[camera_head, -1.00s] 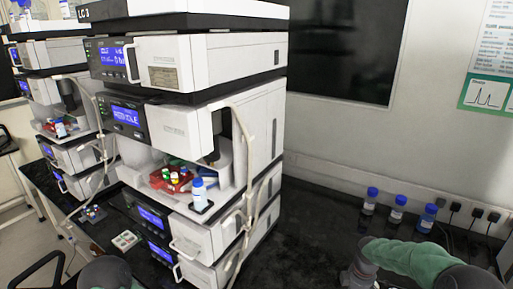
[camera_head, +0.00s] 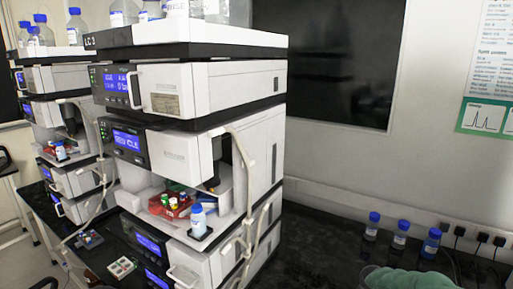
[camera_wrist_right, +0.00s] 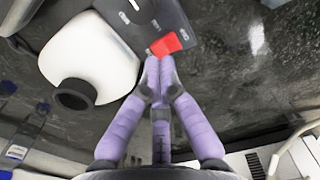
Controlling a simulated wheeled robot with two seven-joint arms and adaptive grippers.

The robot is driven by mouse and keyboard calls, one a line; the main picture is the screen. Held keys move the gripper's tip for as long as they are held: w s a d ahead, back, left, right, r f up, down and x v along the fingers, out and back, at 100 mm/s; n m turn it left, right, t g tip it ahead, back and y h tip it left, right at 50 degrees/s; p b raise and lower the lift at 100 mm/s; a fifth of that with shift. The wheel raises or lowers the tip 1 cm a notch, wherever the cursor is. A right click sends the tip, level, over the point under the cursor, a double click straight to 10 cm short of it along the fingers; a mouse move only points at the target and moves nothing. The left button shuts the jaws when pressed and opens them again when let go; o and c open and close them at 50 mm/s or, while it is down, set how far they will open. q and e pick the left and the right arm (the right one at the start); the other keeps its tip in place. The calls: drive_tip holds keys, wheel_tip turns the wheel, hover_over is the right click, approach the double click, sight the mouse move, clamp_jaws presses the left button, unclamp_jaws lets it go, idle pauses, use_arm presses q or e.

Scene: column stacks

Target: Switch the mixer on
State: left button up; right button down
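In the right wrist view, my right gripper (camera_wrist_right: 158,66) has its purple fingers drawn together at the tips, with nothing visible between them. Just beyond the tips is a red switch-like piece (camera_wrist_right: 174,41) by a dark grey panel (camera_wrist_right: 158,14) with pale marks. The tips overlap its near edge in the picture; I cannot tell whether they touch it. Left of the tips is a white rounded body (camera_wrist_right: 90,48) with a dark round cup or opening, possibly the mixer. In the head view only my green right sleeve shows at lower right. My left gripper is out of view.
The instrument stack (camera_head: 225,90) with lit displays stands left of centre. Several blue-capped bottles, including one at right (camera_head: 432,243), stand on the dark bench (camera_head: 325,250) near wall sockets (camera_head: 480,238). Black bench surface is clear between the stack and the bottles.

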drive_tip(key=shift+f+b, duration=0.65)
drive_tip(key=shift+f, duration=0.6)
idle(1.2)
drive_tip(key=shift+r, duration=0.2)
drive_tip(key=shift+r+p, duration=1.9)
drive_tip(key=shift+r, duration=0.45)
